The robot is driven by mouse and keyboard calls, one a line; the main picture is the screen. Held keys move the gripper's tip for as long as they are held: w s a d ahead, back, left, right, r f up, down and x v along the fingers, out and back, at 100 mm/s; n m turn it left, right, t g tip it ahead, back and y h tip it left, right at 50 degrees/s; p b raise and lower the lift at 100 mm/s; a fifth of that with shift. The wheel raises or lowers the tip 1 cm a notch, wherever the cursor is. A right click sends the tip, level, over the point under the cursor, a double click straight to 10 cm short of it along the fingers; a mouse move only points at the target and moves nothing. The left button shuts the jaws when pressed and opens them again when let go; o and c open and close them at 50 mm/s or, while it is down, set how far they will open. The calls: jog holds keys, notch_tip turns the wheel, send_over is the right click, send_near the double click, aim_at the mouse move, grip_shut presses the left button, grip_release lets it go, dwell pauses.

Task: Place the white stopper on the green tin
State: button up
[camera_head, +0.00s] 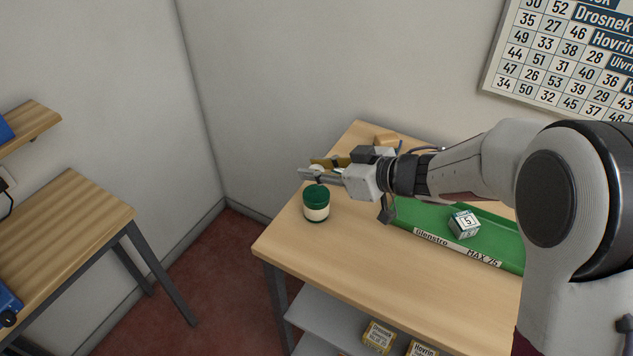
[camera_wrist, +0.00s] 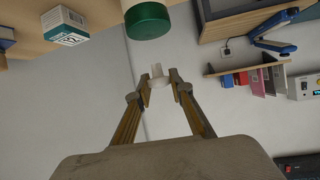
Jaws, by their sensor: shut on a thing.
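The green tin (camera_head: 316,210) stands upright on the wooden counter near its left edge, with a dark green top and a pale label band. It also shows at the top of the wrist view (camera_wrist: 147,20). My gripper (camera_head: 312,172) is shut on the white stopper (camera_wrist: 159,82), which sits between the fingertips (camera_wrist: 160,78). In the head view the stopper (camera_head: 316,168) is partly hidden by the near finger. The fingertips appear above and slightly behind the tin, apart from it.
A green tray (camera_head: 412,218) with a small white-and-green box (camera_head: 464,224) lies to the right on the counter (camera_head: 350,259). A brown block (camera_head: 386,139) is behind my gripper. Small boxes (camera_head: 379,337) sit on the shelf below. The counter's front left is clear.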

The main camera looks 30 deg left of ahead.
aim_at(316, 194)
jog(key=shift+f, duration=0.25)
jog(key=shift+f, duration=1.85)
jog(key=shift+f, duration=0.1)
jog(key=o, duration=0.7)
jog(key=shift+d+r, duration=0.35)
jog(key=shift+d, duration=0.15)
jog(key=v, duration=1.1)
jog(key=shift+r, duration=0.1)
